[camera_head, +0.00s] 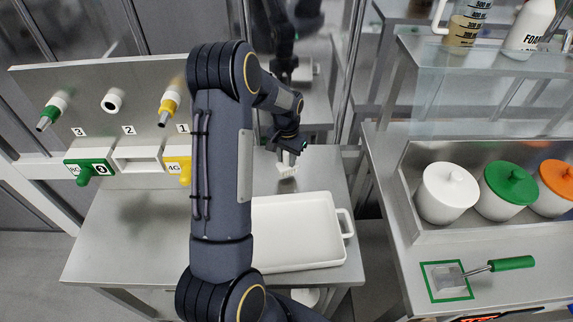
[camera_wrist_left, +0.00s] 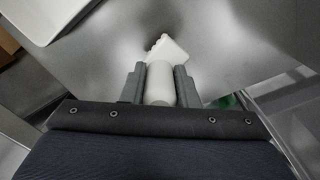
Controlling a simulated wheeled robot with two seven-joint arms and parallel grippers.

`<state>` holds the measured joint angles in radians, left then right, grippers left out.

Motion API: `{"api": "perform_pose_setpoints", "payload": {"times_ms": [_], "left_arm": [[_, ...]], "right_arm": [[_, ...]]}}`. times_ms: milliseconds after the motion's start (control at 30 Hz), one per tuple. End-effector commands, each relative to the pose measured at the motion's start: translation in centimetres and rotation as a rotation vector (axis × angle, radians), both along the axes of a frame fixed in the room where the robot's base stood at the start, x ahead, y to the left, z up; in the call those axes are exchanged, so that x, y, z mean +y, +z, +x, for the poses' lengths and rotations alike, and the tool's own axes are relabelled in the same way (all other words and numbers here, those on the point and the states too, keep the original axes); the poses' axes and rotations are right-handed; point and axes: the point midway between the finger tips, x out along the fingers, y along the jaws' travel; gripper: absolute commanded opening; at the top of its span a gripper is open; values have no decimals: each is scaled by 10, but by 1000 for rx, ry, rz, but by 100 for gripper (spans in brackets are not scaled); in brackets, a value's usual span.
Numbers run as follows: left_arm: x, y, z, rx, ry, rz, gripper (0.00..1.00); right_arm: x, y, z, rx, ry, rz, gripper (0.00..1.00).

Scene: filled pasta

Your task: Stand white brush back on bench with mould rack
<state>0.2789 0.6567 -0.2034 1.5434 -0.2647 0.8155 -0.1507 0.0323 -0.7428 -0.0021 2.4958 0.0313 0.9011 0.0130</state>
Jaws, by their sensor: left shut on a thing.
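My left gripper (camera_head: 290,147) is shut on the white brush (camera_head: 287,171), past the far edge of the white tray. It points down at the steel bench (camera_head: 120,245). The left wrist view shows the brush (camera_wrist_left: 160,85) between the two fingers (camera_wrist_left: 160,86), its pale scalloped end beyond the fingertips and over bare grey metal. I cannot tell whether the brush touches the bench. A numbered panel (camera_head: 130,78), possibly the mould rack, stands along the back left with green, white and yellow fittings. My left arm covers part of it. My right gripper is not in view.
A white tray (camera_head: 295,235) fills the bench's near right part. Clear panes stand behind the bench. On the right counter are white (camera_head: 447,195), green (camera_head: 510,190) and orange-lidded pots and a green-handled tool (camera_head: 510,263). Bare bench lies left of my arm.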

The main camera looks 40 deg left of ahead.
Motion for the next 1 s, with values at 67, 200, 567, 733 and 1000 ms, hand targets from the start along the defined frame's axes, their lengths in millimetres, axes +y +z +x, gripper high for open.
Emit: {"api": "perform_pose_setpoints", "payload": {"times_ms": [67, 200, 567, 733, 1000], "left_arm": [[0, -21, -1, 4, 0, -1, 2], [0, -24, -1, 2, 0, 0, 2], [0, -26, -1, 2, 0, 0, 32], [0, -26, -1, 2, 0, 0, 49], [0, -23, -1, 2, 0, 0, 49]], "right_arm": [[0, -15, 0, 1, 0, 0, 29], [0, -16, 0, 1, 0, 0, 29], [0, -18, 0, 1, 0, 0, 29], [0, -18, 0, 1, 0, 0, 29], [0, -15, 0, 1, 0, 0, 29]]}}
